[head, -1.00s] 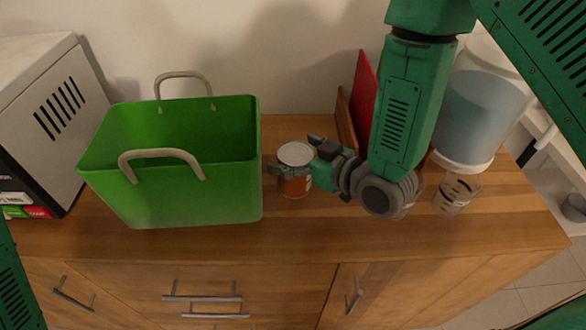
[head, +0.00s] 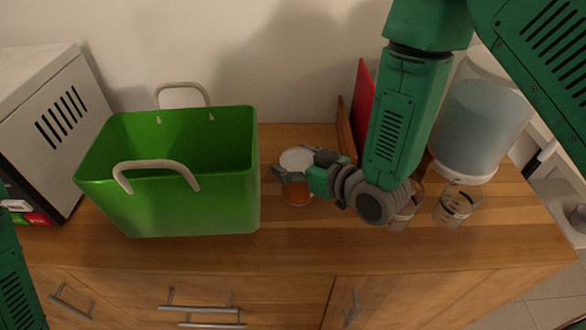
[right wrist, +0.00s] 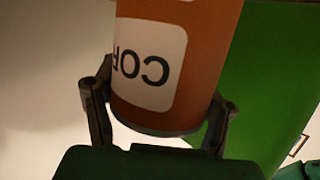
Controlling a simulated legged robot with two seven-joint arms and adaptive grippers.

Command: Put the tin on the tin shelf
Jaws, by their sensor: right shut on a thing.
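The tin (head: 296,190) is orange-brown with a pale lid and stands upright at the counter, just right of the green basket. My right gripper (head: 293,172) comes in from the right and is shut around the tin. In the right wrist view the tin (right wrist: 205,60) fills the space between the two fingers of the gripper (right wrist: 160,115), and a white label with lettering shows on it. I cannot tell whether the tin's base touches the counter. No tin shelf is recognisable. My left gripper is not in view.
The green basket (head: 190,205) with pale handles stands close left of the tin. A grey-white appliance (head: 50,95) is at far left. A red board (head: 364,95), a water dispenser (head: 475,125) and a clear cup (head: 458,205) are at right. The front counter strip (head: 290,250) is clear.

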